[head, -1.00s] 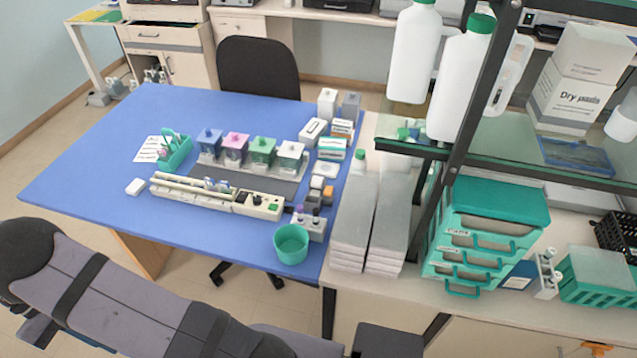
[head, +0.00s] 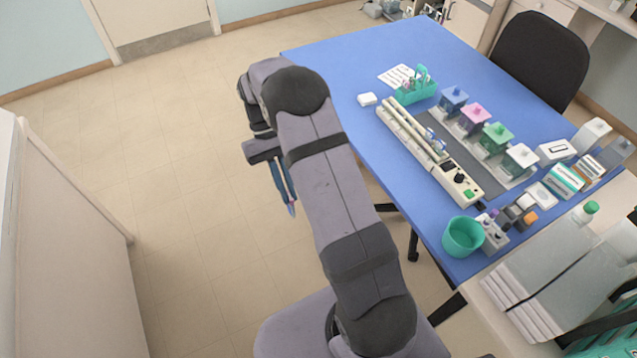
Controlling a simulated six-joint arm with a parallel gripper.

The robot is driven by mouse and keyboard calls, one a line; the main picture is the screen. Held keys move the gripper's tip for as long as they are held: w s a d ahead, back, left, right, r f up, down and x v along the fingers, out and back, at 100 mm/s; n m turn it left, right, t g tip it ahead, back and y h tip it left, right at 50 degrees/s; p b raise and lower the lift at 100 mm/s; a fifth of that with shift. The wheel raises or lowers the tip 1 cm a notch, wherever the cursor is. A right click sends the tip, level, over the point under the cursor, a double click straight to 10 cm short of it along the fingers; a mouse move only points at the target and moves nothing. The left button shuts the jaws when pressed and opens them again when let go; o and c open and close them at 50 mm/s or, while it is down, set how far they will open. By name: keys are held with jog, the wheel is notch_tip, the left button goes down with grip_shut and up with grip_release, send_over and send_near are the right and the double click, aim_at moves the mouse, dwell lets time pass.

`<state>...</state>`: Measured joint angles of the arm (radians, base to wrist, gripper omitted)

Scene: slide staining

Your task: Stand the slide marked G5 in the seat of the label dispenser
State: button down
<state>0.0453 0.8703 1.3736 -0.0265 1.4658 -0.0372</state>
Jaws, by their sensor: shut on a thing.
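My gripper (head: 289,205) hangs past the left edge of the blue table, over open floor. It is shut on a thin bluish thing, too small and partly covered to identify; no G5 mark is readable. A long cream rack-like device (head: 400,125) lies along the table, with small upright pieces near its middle. A control box with a green button (head: 462,187) stands at its near end. I cannot tell which thing is the label dispenser, and its seat is not discernible.
Blue, pink, green and white-lidded jars (head: 497,136) stand behind the device. A teal caddy (head: 416,90) is at the far end, a teal cup (head: 462,237) at the near edge. Small bottles and boxes crowd the right. The table's far left (head: 330,65) is clear.

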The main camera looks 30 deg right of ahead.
jog(key=d+p, duration=0.1)
jog(key=d, duration=1.6)
notch_tip(320, 180, up, 5)
jog(key=p, duration=0.3)
send_over(516, 199)
jog(key=s+a, duration=0.1)
jog(key=a, duration=0.4)
jog(key=shift+d, duration=0.25)
jog(key=shift+f, duration=0.15)
jog(key=shift+f+b, duration=2.3)
jog(key=shift+f, duration=0.95)
jog(key=shift+f, duration=0.35)
